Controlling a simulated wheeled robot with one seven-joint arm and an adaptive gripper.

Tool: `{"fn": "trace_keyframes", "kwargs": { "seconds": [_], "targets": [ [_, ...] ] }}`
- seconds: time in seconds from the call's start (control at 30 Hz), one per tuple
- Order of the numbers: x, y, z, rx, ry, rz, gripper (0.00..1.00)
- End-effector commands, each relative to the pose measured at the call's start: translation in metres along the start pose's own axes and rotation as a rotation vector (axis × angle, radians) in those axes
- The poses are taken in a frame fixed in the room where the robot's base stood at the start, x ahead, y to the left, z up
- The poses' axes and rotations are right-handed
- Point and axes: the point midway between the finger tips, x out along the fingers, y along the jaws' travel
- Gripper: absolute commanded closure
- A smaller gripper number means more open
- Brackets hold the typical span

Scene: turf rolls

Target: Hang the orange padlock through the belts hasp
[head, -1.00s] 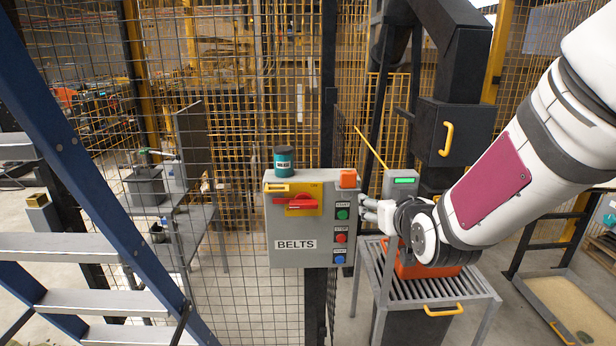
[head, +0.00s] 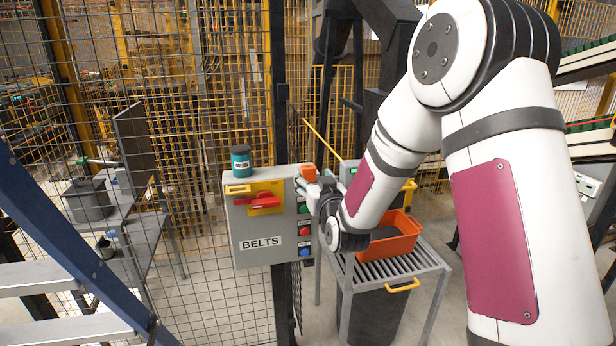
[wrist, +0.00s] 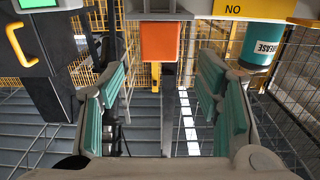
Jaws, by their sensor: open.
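The orange padlock (head: 308,173) sits at the top right corner of the grey BELTS box (head: 256,230). Only its block-shaped body shows clearly; its shackle cannot be made out. In the wrist view the padlock (wrist: 160,42) is at top centre, beyond and between my open fingers, not held. My gripper (head: 314,188) is just below and right of the padlock in the head view, and in the wrist view my gripper (wrist: 165,95) has nothing between its pads. The red switch handle (head: 262,200) lies on a yellow plate on the box front. The hasp's opening is too small to tell.
A teal grease can (head: 241,161) stands on top of the box, left of the padlock. An orange bin (head: 392,238) sits on a slatted stand (head: 398,270) at right. Wire mesh stands behind the box; a blue ladder (head: 65,245) is at left.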

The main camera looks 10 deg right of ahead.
Motion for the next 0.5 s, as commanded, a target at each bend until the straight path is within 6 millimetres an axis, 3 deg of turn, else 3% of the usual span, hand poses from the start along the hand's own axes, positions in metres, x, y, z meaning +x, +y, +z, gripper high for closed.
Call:
{"fn": "trace_keyframes", "kwargs": {
  "seconds": [0.27,0.5],
  "targets": [
    [0.019,0.000,-0.001,0.000,0.000,0.000,0.42],
    [0.051,0.000,-0.001,0.000,0.001,0.000,0.42]
  ]
}}
